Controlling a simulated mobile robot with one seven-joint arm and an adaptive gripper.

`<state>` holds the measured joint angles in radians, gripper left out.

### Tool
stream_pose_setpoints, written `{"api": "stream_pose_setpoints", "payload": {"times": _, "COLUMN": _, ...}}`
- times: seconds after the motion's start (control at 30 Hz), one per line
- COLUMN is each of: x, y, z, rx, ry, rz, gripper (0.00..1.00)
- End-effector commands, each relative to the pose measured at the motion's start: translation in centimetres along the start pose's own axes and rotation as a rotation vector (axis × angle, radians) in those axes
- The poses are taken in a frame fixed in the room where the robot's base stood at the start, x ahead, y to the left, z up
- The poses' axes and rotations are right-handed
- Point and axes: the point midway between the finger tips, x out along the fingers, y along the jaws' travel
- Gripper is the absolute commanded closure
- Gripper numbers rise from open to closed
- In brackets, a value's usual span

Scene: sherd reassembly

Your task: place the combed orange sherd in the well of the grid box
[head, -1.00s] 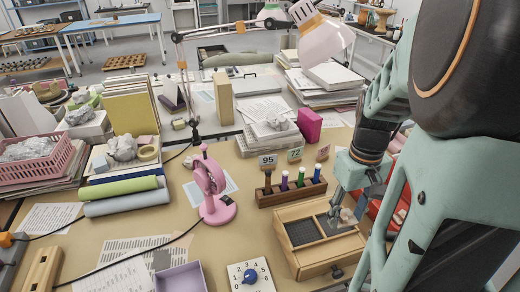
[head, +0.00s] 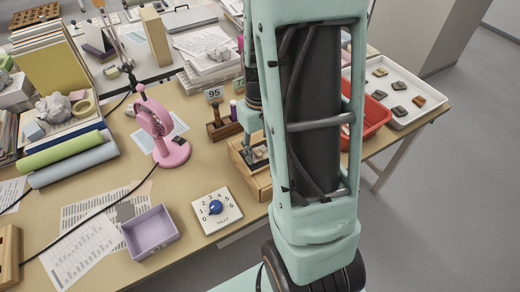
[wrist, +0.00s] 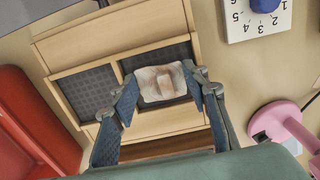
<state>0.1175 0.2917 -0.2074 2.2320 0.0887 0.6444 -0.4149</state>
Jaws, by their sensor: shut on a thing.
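My gripper (wrist: 172,85) is shut on a pale pinkish piece (wrist: 150,91) with a tan raised part in its middle. I cannot make out combing on it, or tell whether it is the combed orange sherd. The light wooden grid box (wrist: 110,42) has two dark gridded compartments. The piece shows over the right compartment in the wrist view; I cannot tell whether it touches the floor. In the head view my arm hides much of the grid box (head: 262,184), and the gripper (head: 256,158) is over it.
A white tray (head: 425,85) at the right holds several sherds, one orange-brown (head: 419,101). A red bin (head: 373,116) stands beside the grid box.

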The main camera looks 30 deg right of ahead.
Motion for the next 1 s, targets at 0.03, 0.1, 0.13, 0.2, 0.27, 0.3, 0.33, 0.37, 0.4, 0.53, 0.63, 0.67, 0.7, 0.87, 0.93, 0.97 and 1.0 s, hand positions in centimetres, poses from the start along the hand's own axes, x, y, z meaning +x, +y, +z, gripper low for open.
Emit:
{"api": "stream_pose_setpoints", "payload": {"times": 0.03, "x": -0.1, "y": 0.0, "z": 0.0, "rx": 0.000, "ry": 0.001, "rz": 0.000, "gripper": 0.82}}
{"api": "stream_pose_setpoints", "payload": {"times": 0.1, "x": -0.1, "y": 0.0, "z": 0.0, "rx": 0.000, "ry": 0.001, "rz": 0.000, "gripper": 0.82}}
{"api": "stream_pose_setpoints", "payload": {"times": 0.13, "x": -0.1, "y": 0.0, "z": 0.0, "rx": 0.000, "ry": 0.001, "rz": 0.000, "gripper": 0.82}}
{"api": "stream_pose_setpoints", "payload": {"times": 0.2, "x": 0.1, "y": 0.0, "z": 0.0, "rx": 0.000, "ry": 0.001, "rz": 0.000, "gripper": 0.82}}
{"api": "stream_pose_setpoints", "payload": {"times": 0.27, "x": 0.3, "y": 0.0, "z": 0.0, "rx": 0.000, "ry": 0.001, "rz": 0.000, "gripper": 0.82}}
{"api": "stream_pose_setpoints", "payload": {"times": 0.3, "x": 0.3, "y": 0.0, "z": 0.0, "rx": 0.000, "ry": 0.001, "rz": 0.000, "gripper": 0.56}}
{"api": "stream_pose_setpoints", "payload": {"times": 0.33, "x": 0.2, "y": 0.0, "z": 0.0, "rx": 0.000, "ry": 0.001, "rz": 0.000, "gripper": 0.53}}
{"api": "stream_pose_setpoints", "payload": {"times": 0.37, "x": 0.2, "y": 0.0, "z": 0.0, "rx": 0.000, "ry": 0.001, "rz": 0.000, "gripper": 0.49}}
{"api": "stream_pose_setpoints", "payload": {"times": 0.4, "x": 0.2, "y": 0.0, "z": 0.0, "rx": 0.000, "ry": 0.001, "rz": 0.000, "gripper": 0.45}}
{"api": "stream_pose_setpoints", "payload": {"times": 0.53, "x": 0.2, "y": 0.0, "z": 0.0, "rx": 0.000, "ry": 0.001, "rz": 0.000, "gripper": 0.41}}
{"api": "stream_pose_setpoints", "payload": {"times": 0.63, "x": 0.2, "y": 0.0, "z": 0.0, "rx": 0.000, "ry": 0.001, "rz": 0.000, "gripper": 0.41}}
{"api": "stream_pose_setpoints", "payload": {"times": 0.67, "x": 0.2, "y": 0.0, "z": 0.0, "rx": 0.000, "ry": 0.001, "rz": 0.000, "gripper": 0.41}}
{"api": "stream_pose_setpoints", "payload": {"times": 0.7, "x": 0.2, "y": 0.0, "z": 0.0, "rx": 0.000, "ry": 0.001, "rz": 0.000, "gripper": 0.41}}
{"api": "stream_pose_setpoints", "payload": {"times": 0.87, "x": -0.3, "y": 0.0, "z": 0.0, "rx": 0.000, "ry": 0.001, "rz": 0.000, "gripper": 0.41}}
{"api": "stream_pose_setpoints", "payload": {"times": 0.93, "x": -1.0, "y": 0.0, "z": -0.1, "rx": 0.000, "ry": 0.004, "rz": 0.000, "gripper": 0.41}}
{"api": "stream_pose_setpoints", "payload": {"times": 0.97, "x": -1.5, "y": 0.0, "z": -0.1, "rx": 0.001, "ry": 0.005, "rz": 0.000, "gripper": 0.41}}
{"api": "stream_pose_setpoints", "payload": {"times": 1.0, "x": -2.3, "y": 0.0, "z": -0.1, "rx": 0.001, "ry": 0.006, "rz": 0.000, "gripper": 0.41}}
